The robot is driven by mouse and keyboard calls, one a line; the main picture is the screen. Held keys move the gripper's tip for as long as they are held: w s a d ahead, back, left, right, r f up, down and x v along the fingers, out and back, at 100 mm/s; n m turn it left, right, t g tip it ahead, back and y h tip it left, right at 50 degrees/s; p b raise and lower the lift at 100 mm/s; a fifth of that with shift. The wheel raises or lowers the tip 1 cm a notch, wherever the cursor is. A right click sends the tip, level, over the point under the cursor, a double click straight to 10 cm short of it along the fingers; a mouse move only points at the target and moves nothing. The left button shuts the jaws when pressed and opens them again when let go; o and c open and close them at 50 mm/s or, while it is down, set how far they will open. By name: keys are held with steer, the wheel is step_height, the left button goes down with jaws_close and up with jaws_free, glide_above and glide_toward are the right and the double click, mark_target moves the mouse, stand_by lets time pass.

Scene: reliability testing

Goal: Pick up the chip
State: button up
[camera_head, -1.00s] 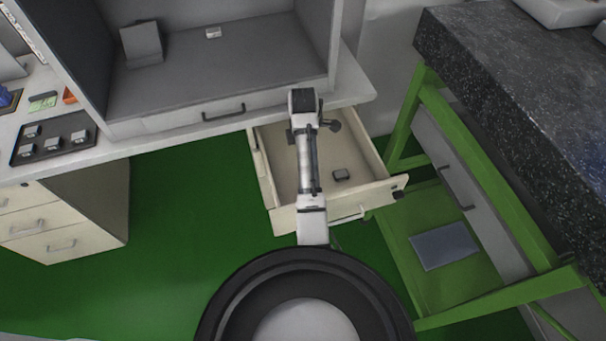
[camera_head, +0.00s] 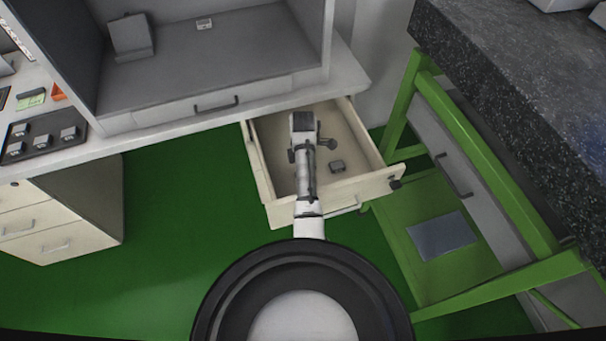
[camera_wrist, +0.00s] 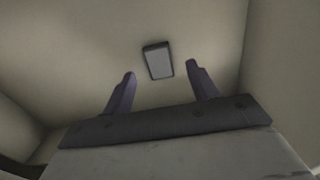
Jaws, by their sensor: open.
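A small grey, dark-edged chip (camera_head: 337,166) lies on the floor of the open drawer (camera_head: 376,187), right of my arm. In the wrist view the chip (camera_wrist: 158,61) is a light grey rectangle with a dark rim, slightly tilted. My gripper (camera_wrist: 161,69) is open and empty, its two dark fingers apart. The chip appears beyond the fingertips, roughly in line with the gap between them, touching neither. In the head view my arm reaches over the drawer, and the fingers cannot be made out.
The drawer walls stand around my gripper. A grey cabinet front with a dark handle (camera_head: 216,104) is above the drawer. A dark tray (camera_head: 70,148) with several small blocks lies on the left counter. A green frame (camera_head: 408,100) stands to the right.

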steer(key=shift+f, duration=1.5)
steer(key=c, duration=1.1)
steer(key=shift+o, duration=0.2)
steer(key=shift+r, duration=0.2)
